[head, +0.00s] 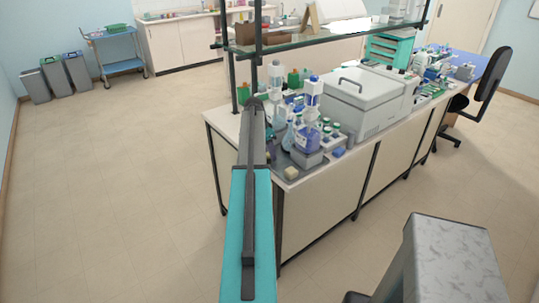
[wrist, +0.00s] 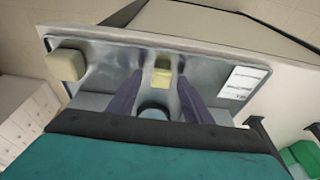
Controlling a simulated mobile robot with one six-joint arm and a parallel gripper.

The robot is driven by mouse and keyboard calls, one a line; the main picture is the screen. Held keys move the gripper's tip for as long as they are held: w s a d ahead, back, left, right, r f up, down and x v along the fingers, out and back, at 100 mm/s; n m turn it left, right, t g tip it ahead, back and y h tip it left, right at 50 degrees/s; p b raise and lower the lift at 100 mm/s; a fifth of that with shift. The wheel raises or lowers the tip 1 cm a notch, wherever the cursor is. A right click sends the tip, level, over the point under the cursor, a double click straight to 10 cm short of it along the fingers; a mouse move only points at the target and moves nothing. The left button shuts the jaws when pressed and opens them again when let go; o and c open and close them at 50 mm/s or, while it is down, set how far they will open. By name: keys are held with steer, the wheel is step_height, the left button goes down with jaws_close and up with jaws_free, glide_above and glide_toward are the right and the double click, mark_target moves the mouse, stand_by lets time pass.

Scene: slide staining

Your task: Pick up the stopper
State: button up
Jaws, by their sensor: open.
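My gripper (wrist: 160,82) is open in the wrist view, its two dark purple fingers spread over a shiny grey metal surface (wrist: 100,75). A small pale yellow piece (wrist: 162,76) shows between the fingertips; it may be the stopper, but I cannot tell for sure. Neither finger clearly touches it. A round blue thing (wrist: 153,110) shows lower between the fingers, partly hidden by my wrist. A larger cream block (wrist: 65,63) is at the left end of the metal surface. In the head view, my arm hides the gripper and the piece.
The bench carries a wash bottle (head: 308,115), a grey lidded machine (head: 365,100) and several small bottles. A cream block (head: 291,173) is near its front edge. A glass shelf (head: 330,35) hangs above. A white label (wrist: 243,85) is right of my fingers. Floor at left is clear.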

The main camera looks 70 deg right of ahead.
mark_target(268, 154)
steer(key=shift+c, duration=0.2)
stand_by(0.3)
jaws_close()
steer(key=shift+r, duration=0.1)
steer(key=shift+r+b, duration=1.05)
steer(key=shift+r, duration=0.6)
steer(key=s+a+b, duration=0.1)
steer(key=a+b, duration=0.1)
steer(key=a, duration=0.6)
steer(key=s+a+r+b, duration=0.1)
steer(key=a+b, duration=0.1)
steer(key=a, duration=0.5)
steer(key=shift+s+a+r, duration=0.25)
steer(key=shift+a, duration=0.15)
